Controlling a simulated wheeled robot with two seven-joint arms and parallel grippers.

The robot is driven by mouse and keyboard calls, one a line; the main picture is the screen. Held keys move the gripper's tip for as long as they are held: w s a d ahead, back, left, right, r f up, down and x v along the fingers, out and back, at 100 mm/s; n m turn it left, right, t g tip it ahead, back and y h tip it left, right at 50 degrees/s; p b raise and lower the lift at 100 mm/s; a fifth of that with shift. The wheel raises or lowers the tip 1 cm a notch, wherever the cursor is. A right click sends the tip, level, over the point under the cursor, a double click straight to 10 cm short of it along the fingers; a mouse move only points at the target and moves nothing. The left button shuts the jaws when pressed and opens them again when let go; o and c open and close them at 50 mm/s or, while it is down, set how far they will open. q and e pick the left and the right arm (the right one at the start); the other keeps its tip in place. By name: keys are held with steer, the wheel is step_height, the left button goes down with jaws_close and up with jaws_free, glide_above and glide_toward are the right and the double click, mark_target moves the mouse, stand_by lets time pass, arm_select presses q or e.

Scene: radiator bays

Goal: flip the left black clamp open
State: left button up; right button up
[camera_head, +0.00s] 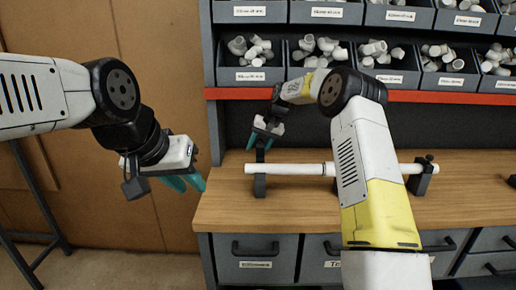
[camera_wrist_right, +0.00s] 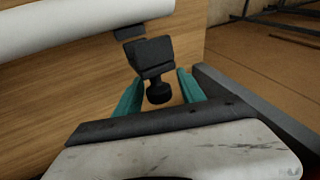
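The left black clamp (camera_head: 260,182) stands on the wooden bench at the left end of a white pipe (camera_head: 295,169). In the right wrist view the clamp's black block and round knob (camera_wrist_right: 157,75) show beside the pipe (camera_wrist_right: 80,22). My right gripper (camera_head: 264,146) is above this clamp. Its teal fingers (camera_wrist_right: 160,96) are apart, one on each side of the knob, with gaps visible in the wrist view. My left gripper (camera_head: 189,184) hangs empty left of the bench, its teal fingers slightly apart. My right arm hides part of the pipe.
A second black clamp (camera_head: 421,176) holds the pipe's right side. Grey bins (camera_head: 250,75) of white fittings sit on shelves behind, above a red rail (camera_head: 240,94). Drawers (camera_head: 255,258) are under the bench. The bench top (camera_head: 225,205) front left is clear.

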steer(key=shift+r, duration=0.1)
steer(key=v, duration=0.7)
steer(key=shift+d+r, duration=0.2)
steer(key=shift+r, duration=0.05)
steer(key=shift+s, duration=0.15)
steer(key=s+d+r+t+h, duration=0.1)
steer(key=s+d+r, duration=0.25)
steer(key=s, duration=0.45)
steer(key=s+d+r, duration=0.2)
steer(key=s+r, duration=0.3)
steer(key=s, duration=0.2)
steer(key=s+d+r+t+h, duration=0.15)
steer(key=s+r, duration=0.25)
steer(key=s, duration=0.4)
steer(key=s+d+f, duration=0.2)
steer(key=s, duration=0.8)
steer(key=s+d+f+t, duration=0.1)
steer(key=s+d+f, duration=0.2)
steer(key=s, duration=0.7)
steer(key=shift+s+d+f, duration=0.2)
steer(key=shift+s, duration=0.2)
